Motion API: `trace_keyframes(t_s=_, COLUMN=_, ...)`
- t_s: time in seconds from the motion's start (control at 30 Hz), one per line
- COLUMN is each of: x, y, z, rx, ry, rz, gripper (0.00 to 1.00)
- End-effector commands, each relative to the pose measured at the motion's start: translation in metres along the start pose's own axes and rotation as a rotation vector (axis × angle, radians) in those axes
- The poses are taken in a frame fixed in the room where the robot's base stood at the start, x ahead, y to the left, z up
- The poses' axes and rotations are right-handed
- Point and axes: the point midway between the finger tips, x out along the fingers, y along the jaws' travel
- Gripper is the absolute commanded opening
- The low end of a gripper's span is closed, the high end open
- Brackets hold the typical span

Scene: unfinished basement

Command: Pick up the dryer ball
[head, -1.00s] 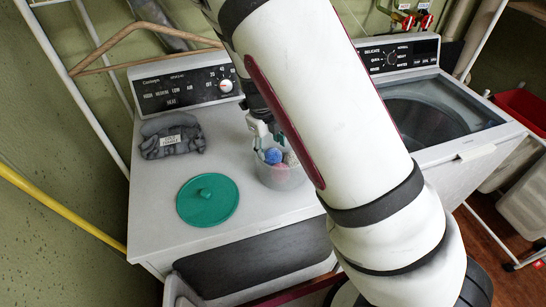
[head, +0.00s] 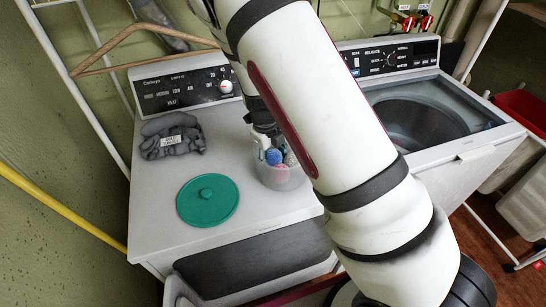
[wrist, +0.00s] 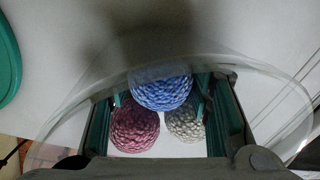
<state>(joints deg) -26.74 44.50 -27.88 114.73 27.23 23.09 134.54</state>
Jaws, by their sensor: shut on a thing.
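A blue, knitted-looking dryer ball (head: 274,157) is in a clear tub (head: 282,183) on the white dryer top. It also shows between my fingers in the wrist view (wrist: 161,88). My gripper (head: 267,143) reaches down into the tub and is shut on the blue ball. A dark pink ball (wrist: 135,128) and a pale grey ball (wrist: 185,123) lie lower in the tub, close to the blue one. My arm hides part of the view behind the gripper.
The dryer's control panel (head: 186,89) rises at the back. A washer (head: 428,113) stands to the right.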

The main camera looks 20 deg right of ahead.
Motion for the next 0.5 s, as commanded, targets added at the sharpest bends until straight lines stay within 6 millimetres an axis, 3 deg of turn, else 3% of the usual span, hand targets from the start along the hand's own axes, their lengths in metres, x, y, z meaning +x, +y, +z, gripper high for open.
trace_keyframes(t_s=0.27, x=-0.011, y=-0.001, z=0.001, rx=-0.002, ry=-0.001, rz=0.000, gripper=0.20)
trace_keyframes(t_s=0.5, x=-0.046, y=-0.007, z=0.002, rx=-0.001, ry=-0.004, rz=-0.001, gripper=0.20)
